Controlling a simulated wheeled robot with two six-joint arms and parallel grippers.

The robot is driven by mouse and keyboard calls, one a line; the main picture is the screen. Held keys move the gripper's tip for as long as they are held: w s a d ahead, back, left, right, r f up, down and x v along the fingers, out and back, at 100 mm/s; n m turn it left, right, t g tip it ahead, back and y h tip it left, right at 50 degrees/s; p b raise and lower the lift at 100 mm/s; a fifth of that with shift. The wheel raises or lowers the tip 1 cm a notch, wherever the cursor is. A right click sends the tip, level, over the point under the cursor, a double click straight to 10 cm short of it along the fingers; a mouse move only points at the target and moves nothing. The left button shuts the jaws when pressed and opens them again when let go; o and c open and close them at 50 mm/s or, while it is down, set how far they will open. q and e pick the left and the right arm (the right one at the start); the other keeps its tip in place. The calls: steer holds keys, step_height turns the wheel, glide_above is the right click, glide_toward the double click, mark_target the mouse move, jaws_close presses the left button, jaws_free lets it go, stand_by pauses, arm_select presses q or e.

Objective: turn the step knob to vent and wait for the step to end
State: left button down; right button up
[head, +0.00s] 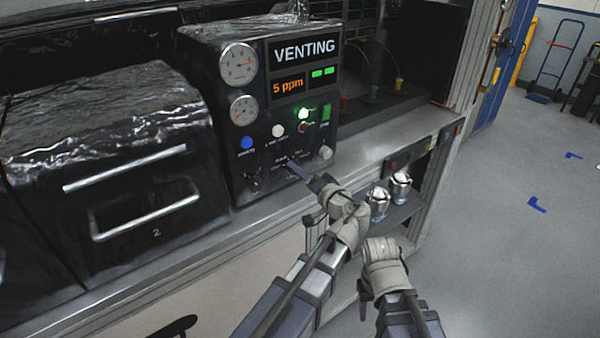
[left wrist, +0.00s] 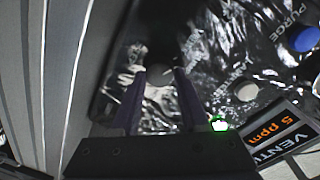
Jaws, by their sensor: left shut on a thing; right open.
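The black control box (head: 205,110) shows VENTING on its screen (head: 305,50), with 5 ppm in orange below it and a lit green lamp (head: 303,113). My left gripper (head: 297,168) reaches the lower middle of the panel and is shut on the step knob, which its fingers mostly hide. In the left wrist view, the two fingers (left wrist: 155,95) stand on either side of the dark knob (left wrist: 162,68); its pointer cannot be read. My right gripper (head: 364,308) is open, low and right of the left forearm, away from the panel.
Two round gauges (head: 238,64), a blue button (head: 246,143) and a white button (head: 278,131) are on the panel. A wrapped drawer unit (head: 105,150) stands left. Metal parts (head: 400,185) sit on a shelf right. Open floor (head: 500,220) lies at right.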

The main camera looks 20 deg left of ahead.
arm_select(q)
steer(key=shift+s+f+n, duration=0.1)
steer(key=shift+n, duration=0.5)
steer(key=shift+c, duration=2)
jaws_free()
